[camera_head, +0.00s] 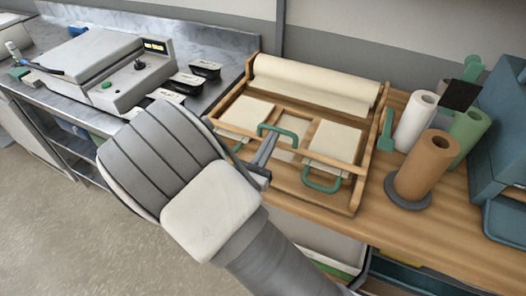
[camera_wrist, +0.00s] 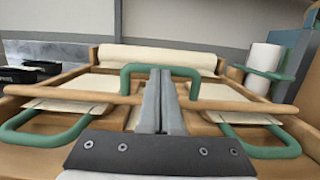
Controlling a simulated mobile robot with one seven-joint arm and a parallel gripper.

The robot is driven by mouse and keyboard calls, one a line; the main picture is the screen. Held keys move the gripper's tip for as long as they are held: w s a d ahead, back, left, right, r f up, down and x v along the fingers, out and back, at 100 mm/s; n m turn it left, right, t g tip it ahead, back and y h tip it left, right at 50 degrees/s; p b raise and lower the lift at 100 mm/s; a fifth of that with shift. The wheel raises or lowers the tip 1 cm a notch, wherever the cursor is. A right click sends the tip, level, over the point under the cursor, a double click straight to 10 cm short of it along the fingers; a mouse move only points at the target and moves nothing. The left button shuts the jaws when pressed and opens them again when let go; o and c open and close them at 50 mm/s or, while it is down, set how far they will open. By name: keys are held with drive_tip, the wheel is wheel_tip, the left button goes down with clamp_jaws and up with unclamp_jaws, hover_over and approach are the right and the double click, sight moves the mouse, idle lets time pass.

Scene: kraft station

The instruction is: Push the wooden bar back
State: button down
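The wooden bar (camera_head: 335,164) runs crosswise over the front part of a wooden tray-like frame (camera_head: 372,125). A green U-shaped handle (camera_head: 290,132) stands at the bar's middle. In the wrist view the bar (camera_wrist: 70,94) spans most of the picture, with the green handle (camera_wrist: 190,70) upright at its centre. My gripper (camera_head: 270,143) is at the bar's middle; in the wrist view its fingers (camera_wrist: 159,72) are together and overlap the handle's opening. They hide the middle of the bar. I cannot tell whether they touch the bar or handle.
A cream paper roll (camera_head: 310,85) lies at the frame's back. Cream sheets (camera_head: 340,137) lie inside, with green side handles (camera_head: 322,183) at the front. Upright white (camera_head: 415,120) and brown (camera_head: 425,165) rolls stand to the right. A grey machine (camera_head: 115,75) stands at left.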

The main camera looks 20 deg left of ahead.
drive_tip(key=f+x, duration=0.1)
drive_tip(key=x, duration=0.6)
drive_tip(key=f+b+x, duration=0.1)
drive_tip(key=x, duration=0.6)
drive_tip(key=w+f+b+x, duration=0.1)
drive_tip(key=f+x, duration=0.1)
drive_tip(key=x, duration=0.5)
drive_tip(key=shift+w+d+f, duration=0.1)
drive_tip(key=shift+w, duration=0.1)
drive_tip(key=shift+w+r, duration=0.1)
drive_tip(key=shift+r, duration=0.15)
